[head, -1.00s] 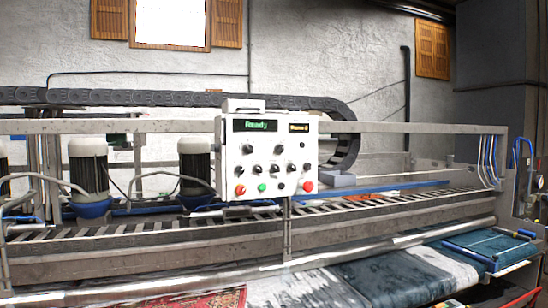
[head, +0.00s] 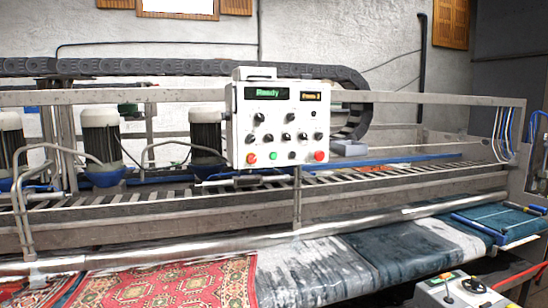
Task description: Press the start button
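The white control box (head: 240,128) hangs on the front rail of the rug scrubber, near the middle of the head view. Its green display (head: 267,93) reads "Ready". A small green button (head: 273,156), probably the start button, sits low on the panel, unlabelled as far as I can see. A red button (head: 251,158) is just left of it. A larger red knob (head: 319,156) is at the lower right corner. Several black knobs fill the middle of the panel. My gripper is not in view.
The scrubber's long metal frame (head: 150,226) spans the view. A red patterned rug (head: 165,284) and grey-blue rugs (head: 400,258) lie below its front roller. Nothing covers the panel's front.

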